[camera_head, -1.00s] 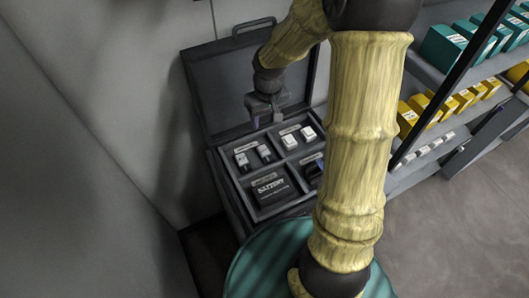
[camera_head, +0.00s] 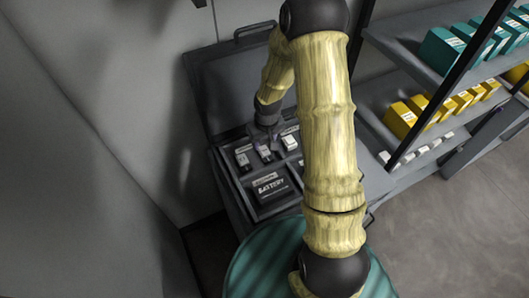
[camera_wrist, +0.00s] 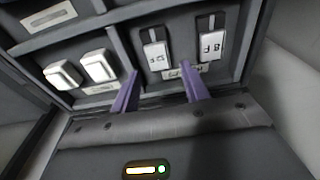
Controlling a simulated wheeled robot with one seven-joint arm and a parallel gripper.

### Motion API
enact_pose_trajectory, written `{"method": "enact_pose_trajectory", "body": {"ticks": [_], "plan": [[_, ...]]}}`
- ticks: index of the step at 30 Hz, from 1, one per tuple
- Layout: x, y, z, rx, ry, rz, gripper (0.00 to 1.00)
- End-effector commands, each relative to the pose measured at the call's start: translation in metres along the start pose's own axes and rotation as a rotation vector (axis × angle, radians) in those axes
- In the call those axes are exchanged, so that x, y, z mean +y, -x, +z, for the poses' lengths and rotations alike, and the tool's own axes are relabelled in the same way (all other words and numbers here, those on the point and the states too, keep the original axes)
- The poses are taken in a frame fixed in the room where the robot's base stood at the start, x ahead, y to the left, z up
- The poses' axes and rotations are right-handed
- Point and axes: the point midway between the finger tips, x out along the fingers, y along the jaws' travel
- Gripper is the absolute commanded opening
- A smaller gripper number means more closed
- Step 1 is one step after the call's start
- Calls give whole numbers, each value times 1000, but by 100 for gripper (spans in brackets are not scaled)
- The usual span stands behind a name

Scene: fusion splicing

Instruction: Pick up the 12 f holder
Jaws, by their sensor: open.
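The 12 f holder (camera_wrist: 158,56) is a small dark and white piece labelled "12 F", seated in a compartment of the open case. In the head view the 12 f holder (camera_head: 264,154) is partly covered by my gripper (camera_head: 268,140). In the wrist view my gripper (camera_wrist: 160,72) is open, its two purple fingers apart. The holder shows between and just beyond the fingertips, with nothing gripped. The similar 8 F holder (camera_wrist: 211,45) sits beside it, outside the fingers; it also shows in the head view (camera_head: 243,159).
Two white pieces (camera_wrist: 97,66) lie in the neighbouring compartment, behind a divider. A black battery (camera_head: 270,189) fills another compartment. The case's raised lid (camera_head: 212,95) stands behind. A shelf (camera_head: 380,97) with teal and yellow boxes is at the right.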

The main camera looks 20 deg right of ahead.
Motion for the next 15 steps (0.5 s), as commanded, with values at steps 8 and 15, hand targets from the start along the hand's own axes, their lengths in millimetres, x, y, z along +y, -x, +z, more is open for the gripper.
{"method": "enact_pose_trajectory", "body": {"ticks": [8, 15], "plan": [[0, -2, 0, -1, 0, 0, 46], [2, -22, 4, -4, 1, -1, 46]]}}
